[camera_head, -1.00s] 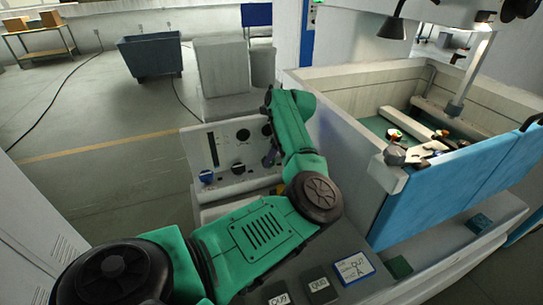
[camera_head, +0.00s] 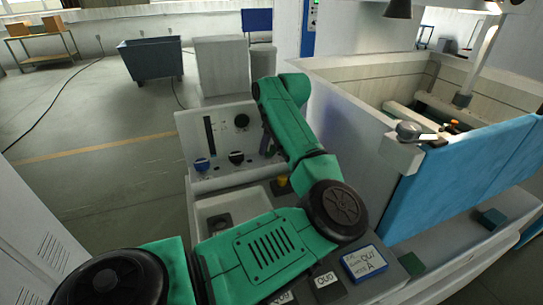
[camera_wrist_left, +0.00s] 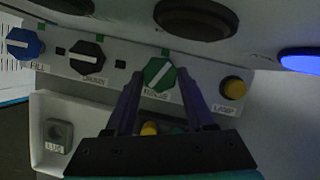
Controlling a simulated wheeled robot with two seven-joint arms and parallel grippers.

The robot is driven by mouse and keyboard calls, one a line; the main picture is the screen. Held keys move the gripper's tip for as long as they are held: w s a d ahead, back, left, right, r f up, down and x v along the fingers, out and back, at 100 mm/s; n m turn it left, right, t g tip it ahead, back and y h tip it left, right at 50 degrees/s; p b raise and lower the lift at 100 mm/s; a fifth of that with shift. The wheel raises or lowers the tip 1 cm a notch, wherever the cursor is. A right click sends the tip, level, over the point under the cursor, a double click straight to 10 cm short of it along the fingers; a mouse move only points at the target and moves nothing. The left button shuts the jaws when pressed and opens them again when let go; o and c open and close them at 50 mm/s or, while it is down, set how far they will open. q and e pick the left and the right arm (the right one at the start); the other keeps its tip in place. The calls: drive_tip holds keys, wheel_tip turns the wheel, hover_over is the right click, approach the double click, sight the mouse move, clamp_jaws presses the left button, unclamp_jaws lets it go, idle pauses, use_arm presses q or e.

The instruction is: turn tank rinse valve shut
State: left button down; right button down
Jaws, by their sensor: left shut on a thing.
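The rinse valve is a green knob (camera_wrist_left: 159,74) with a white line, on the pale panel in the left wrist view. Its line stands slanted, leaning to the right at the top. The label under it is partly covered. My left gripper (camera_wrist_left: 160,84) is shut on this knob, one dark finger at each side. In the head view my left gripper (camera_head: 267,143) is at the right part of the control panel (camera_head: 220,175), and my green arm hides the rinse knob.
A blue fill knob (camera_wrist_left: 24,43) and a black knob (camera_wrist_left: 87,57) sit left of the rinse knob. The tank's blue wall (camera_head: 450,180) stands right of my arm.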

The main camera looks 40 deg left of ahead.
use_arm(q)
drive_tip(key=m+t+b, duration=0.1)
drive_tip(key=m+b, duration=0.1)
drive_tip(key=b, duration=0.1)
drive_tip(key=m+t+h+b, duration=0.1)
drive_tip(key=m+b, duration=0.2)
drive_tip(key=b, duration=0.1)
drive_tip(key=m+b, duration=0.3)
drive_tip(key=b, duration=0.1)
drive_tip(key=shift+s+a+f+t+h, duration=0.2)
drive_tip(key=shift+s+f+t+h, duration=0.1)
drive_tip(key=shift+f+t+h, duration=0.1)
drive_tip(key=m+b, duration=0.2)
drive_tip(key=shift+a+r+m+h, duration=0.1)
drive_tip(key=shift+r+m+h, duration=0.1)
drive_tip(key=shift+m+h, duration=0.15)
drive_tip(key=shift+s+r+m+t+h+b, duration=0.15)
drive_tip(key=shift+m+t+h+b, duration=0.25)
drive_tip(key=shift+m+b, duration=0.45)
drive_tip(key=c, duration=0.5)
unclamp_jaws()
drive_tip(key=shift+r, duration=0.1)
drive_tip(key=p+v, duration=0.1)
drive_tip(key=v, duration=1.3)
drive_tip(key=shift+r, duration=0.2)
